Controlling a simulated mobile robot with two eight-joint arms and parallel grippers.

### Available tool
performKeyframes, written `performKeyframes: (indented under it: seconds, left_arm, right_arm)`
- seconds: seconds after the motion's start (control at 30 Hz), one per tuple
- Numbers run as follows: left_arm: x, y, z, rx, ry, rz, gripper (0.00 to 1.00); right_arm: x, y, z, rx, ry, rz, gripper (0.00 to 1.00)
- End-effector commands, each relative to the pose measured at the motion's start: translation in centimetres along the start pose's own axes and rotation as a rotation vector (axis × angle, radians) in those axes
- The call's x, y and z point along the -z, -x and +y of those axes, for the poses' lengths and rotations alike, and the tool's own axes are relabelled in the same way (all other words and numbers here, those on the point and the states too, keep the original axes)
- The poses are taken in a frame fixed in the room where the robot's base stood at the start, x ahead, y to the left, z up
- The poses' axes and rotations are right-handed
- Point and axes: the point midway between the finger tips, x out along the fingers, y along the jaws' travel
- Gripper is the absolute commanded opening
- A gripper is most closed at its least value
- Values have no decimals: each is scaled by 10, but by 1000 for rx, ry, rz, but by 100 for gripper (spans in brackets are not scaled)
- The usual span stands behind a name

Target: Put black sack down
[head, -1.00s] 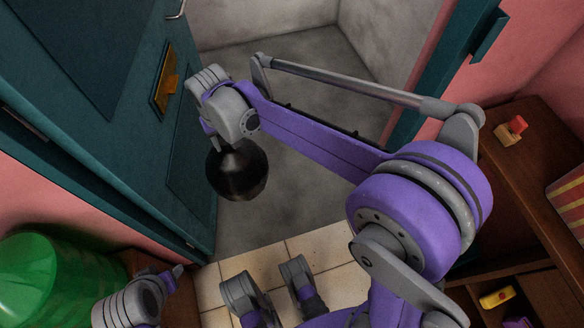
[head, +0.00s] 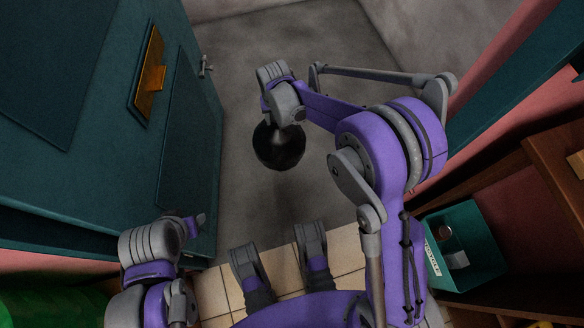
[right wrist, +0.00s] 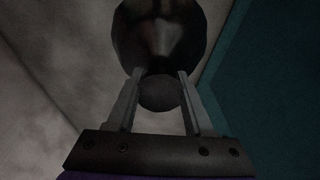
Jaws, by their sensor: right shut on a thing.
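The black sack (head: 279,148) is a dark, round, shiny bag with a narrower neck. It hangs below my right gripper (head: 279,118) in the head view, over the grey floor beyond the doorway. A faint shadow lies on the floor below it, and it looks clear of the floor. In the right wrist view the two fingers of my right gripper (right wrist: 160,88) are shut on the neck of the sack (right wrist: 160,35). My left gripper (head: 198,222) is at the lower left, away from the sack; its jaws are too small and turned to read.
A teal door (head: 185,130) with a brass plate (head: 148,75) stands open at left. Grey concrete floor (head: 245,200) around the sack is clear. Cream tiles (head: 345,250) lie nearer me. At right are a teal bin (head: 478,235) and wooden shelf (head: 555,160).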

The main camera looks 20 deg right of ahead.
Motion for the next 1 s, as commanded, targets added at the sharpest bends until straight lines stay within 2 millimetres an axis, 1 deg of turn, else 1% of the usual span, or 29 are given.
performKeyframes:
  seconds: [0.03,0.2,0.3,0.4,0.5,0.63,0.77,0.9,1.0]
  left_arm:
    - [0,2,0,0,0,0,50]
    - [1,5,0,0,0,0,50]
    - [1,7,0,0,0,1,50]
    - [2,9,0,0,0,1,50]
    - [2,10,0,0,0,1,50]
    - [2,10,0,0,0,1,50]
    - [1,6,0,0,0,1,50]
    - [0,0,0,0,0,0,50]
    - [-1,-3,0,0,0,0,50]
  right_arm:
    - [0,-22,6,-2,-21,0,0]
    - [-8,-87,25,-7,-86,1,0]
    - [-16,-120,35,-9,-121,1,0]
    - [-25,-147,45,-11,-149,2,0]
    - [-33,-166,52,-12,-169,2,0]
    - [-39,-181,58,-13,-186,3,0]
    - [-43,-198,60,-13,-191,3,0]
    - [-46,-222,60,-13,-191,3,0]
    - [-47,-236,60,-13,-190,3,0]
